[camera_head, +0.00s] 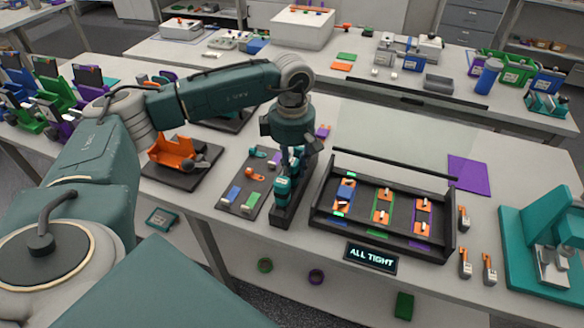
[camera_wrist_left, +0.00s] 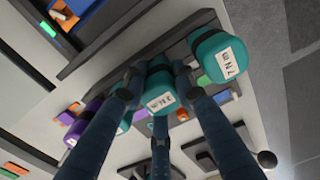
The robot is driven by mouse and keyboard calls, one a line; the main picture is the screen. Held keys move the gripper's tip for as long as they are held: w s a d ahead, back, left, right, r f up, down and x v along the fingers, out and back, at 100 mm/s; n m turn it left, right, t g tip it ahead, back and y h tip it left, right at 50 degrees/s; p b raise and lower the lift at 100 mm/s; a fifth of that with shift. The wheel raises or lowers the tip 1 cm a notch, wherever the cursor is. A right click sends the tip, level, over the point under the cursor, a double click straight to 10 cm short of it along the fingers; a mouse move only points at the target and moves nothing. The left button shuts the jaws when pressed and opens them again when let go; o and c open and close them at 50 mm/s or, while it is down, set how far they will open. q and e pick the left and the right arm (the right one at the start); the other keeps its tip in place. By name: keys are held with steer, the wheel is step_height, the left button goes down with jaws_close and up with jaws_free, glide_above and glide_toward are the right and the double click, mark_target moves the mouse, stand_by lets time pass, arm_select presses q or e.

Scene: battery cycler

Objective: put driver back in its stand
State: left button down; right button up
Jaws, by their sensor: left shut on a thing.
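My left gripper (camera_head: 287,165) points down over the dark narrow stand (camera_head: 281,219). In the left wrist view, its fingers (camera_wrist_left: 156,92) are shut around a teal driver handle (camera_wrist_left: 160,100) with a white label. The driver is roughly upright above or in the stand; its lower end is hidden, so I cannot tell whether it is seated. A second teal driver (camera_head: 281,190) stands at the front of the stand, beside the held one; it also shows in the left wrist view (camera_wrist_left: 218,57). My right gripper is not in view.
A black tray (camera_head: 327,222) with orange and blue modules lies right of the stand, behind a sign (camera_head: 371,257) reading "ALL TIGHT". A dark mat (camera_head: 229,201) with small colored parts lies left. An orange holder (camera_head: 172,151) stands farther left. A teal fixture (camera_head: 545,235) stands far right.

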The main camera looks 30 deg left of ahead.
arm_select(q)
steer(key=c, duration=1.7)
jaws_free()
steer(key=shift+f, duration=0.1)
steer(key=shift+o, duration=0.2)
step_height(320, 180, up, 11)
steer(key=b, duration=0.3)
steer(key=shift+d+b, duration=0.1)
steer(key=shift+b, duration=0.25)
steer(key=shift+r, duration=0.7)
